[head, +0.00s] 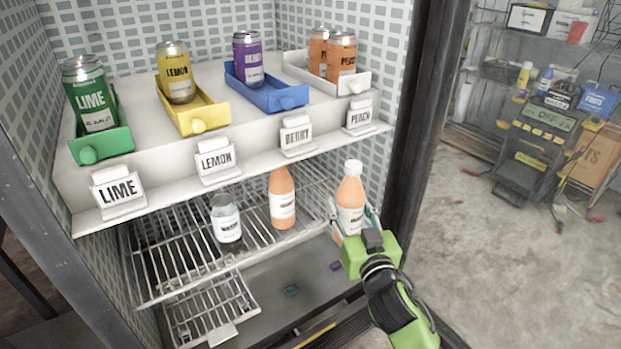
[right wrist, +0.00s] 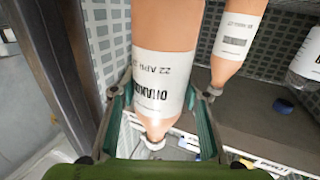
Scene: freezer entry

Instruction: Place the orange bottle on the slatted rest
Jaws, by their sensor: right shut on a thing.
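An orange bottle (head: 350,192) with a white cap and pale label is upright in my right gripper (head: 354,226), at the right of the wire shelf. In the right wrist view the bottle (right wrist: 163,75) sits between the two green-sided fingers (right wrist: 160,115), which are shut on it. A slatted metal rest (head: 212,308) with a small blank tag at its front lies low, left of the gripper and below the wire shelf's front. A second orange bottle (head: 282,203) stands on the wire shelf (head: 172,262); it also shows in the right wrist view (right wrist: 238,35). My left gripper is out of view.
A clear bottle (head: 226,220) stands left of the second orange bottle. Above is a white shelf (head: 150,150) with cans in coloured trays and flavour tags. The dark freezer door post (head: 425,110) is close at right.

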